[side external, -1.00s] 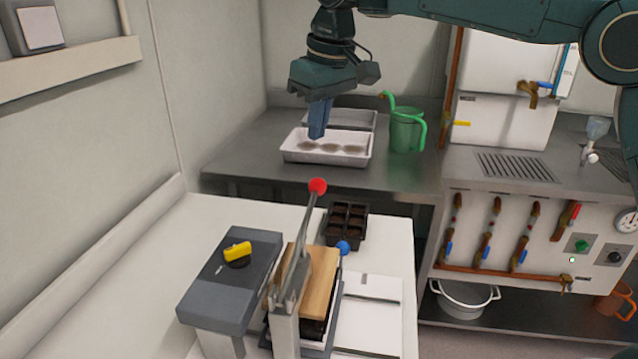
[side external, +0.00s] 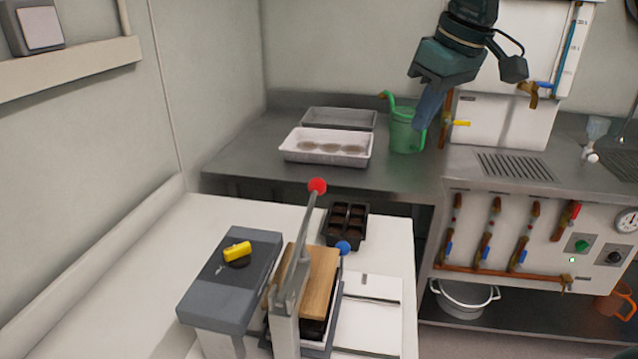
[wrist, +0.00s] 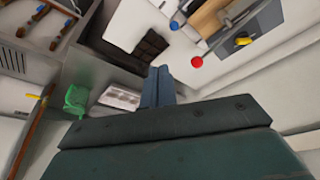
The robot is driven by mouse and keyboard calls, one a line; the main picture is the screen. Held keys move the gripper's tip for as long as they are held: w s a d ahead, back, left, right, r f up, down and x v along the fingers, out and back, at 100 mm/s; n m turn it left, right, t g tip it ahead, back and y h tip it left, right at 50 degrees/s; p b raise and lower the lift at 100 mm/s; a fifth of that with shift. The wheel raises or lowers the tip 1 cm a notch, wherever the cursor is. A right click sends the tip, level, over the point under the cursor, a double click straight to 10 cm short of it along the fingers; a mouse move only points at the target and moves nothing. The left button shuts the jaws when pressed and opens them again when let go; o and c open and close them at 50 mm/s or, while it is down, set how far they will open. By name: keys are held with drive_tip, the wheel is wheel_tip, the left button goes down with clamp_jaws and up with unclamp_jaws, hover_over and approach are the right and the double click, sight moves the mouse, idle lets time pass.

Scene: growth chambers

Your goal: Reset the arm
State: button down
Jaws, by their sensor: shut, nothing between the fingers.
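My gripper (side external: 427,112) is up at the back of the steel counter, in front of the green watering can (side external: 400,130) in the side view. Its blue fingers are together and hold nothing. In the wrist view the closed fingers (wrist: 158,86) show at the middle, pointing away over the work area. The watering can also shows there (wrist: 75,99), left of the fingers. Whether the fingers touch the can cannot be told from the side view, but the wrist view shows them apart.
A white tray (side external: 292,156) with round patches and a grey tray (side external: 312,120) stand on the counter. On the white bench are a lever press with a red knob (side external: 317,186), a black cell tray (side external: 331,240) and a grey box (side external: 213,306) with a yellow handle. Pipes and tanks stand right.

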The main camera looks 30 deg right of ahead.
drive_tip(key=s+d+f, duration=0.2)
drive_tip(key=s+f, duration=0.1)
drive_tip(key=s, duration=0.4)
drive_tip(key=s+d+f+m+t, duration=0.1)
drive_tip(key=s+d+f, duration=0.2)
drive_tip(key=s, duration=0.4)
drive_tip(key=s+d+f+t, duration=0.1)
drive_tip(key=s+d+f, duration=0.1)
drive_tip(key=s+f, duration=0.2)
drive_tip(key=s, duration=0.2)
drive_tip(key=shift+s+d+m+h, duration=0.15)
drive_tip(key=shift+s+m+h, duration=0.15)
drive_tip(key=shift+s+m, duration=0.1)
drive_tip(key=c, duration=2.1)
unclamp_jaws()
drive_tip(key=shift+f, duration=0.1)
